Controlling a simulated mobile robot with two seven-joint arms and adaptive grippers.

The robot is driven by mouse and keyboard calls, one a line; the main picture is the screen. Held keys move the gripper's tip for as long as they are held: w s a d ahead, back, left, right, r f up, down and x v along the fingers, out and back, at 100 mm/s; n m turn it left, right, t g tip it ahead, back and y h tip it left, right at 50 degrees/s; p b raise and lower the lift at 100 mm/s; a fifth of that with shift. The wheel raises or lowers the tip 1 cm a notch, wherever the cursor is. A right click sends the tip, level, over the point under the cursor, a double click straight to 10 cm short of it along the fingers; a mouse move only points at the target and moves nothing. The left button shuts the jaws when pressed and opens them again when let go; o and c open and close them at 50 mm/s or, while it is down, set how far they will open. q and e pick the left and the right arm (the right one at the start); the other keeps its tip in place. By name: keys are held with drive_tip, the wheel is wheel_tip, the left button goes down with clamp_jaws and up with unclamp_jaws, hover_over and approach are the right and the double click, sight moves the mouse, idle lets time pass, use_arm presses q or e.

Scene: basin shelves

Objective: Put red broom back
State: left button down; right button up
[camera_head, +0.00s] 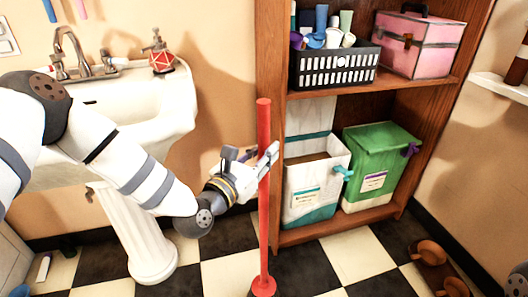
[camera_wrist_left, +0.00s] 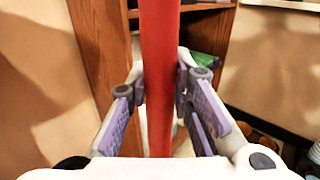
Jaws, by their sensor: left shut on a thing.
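The red broom (camera_head: 264,215) stands nearly upright in front of the left side of the wooden shelf, its lower end close to the checkered floor. My left gripper (camera_head: 268,162) is shut on the broom's handle at about mid-length. In the left wrist view the red broom (camera_wrist_left: 159,75) runs from top to bottom between the two fingers of my left gripper (camera_wrist_left: 162,100). My right gripper is not in view.
A wooden shelf (camera_head: 270,60) holds a black basket (camera_head: 334,68), a pink box (camera_head: 418,45), a white-and-teal bin (camera_head: 314,190) and a green bin (camera_head: 378,150). A pedestal sink (camera_head: 150,110) stands at left. Brown objects (camera_head: 440,265) lie on the floor at lower right.

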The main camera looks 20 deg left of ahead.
use_arm(q)
drive_tip(key=shift+f, duration=0.2)
drive_tip(key=c, duration=1.3)
unclamp_jaws()
drive_tip(key=shift+c, duration=0.2)
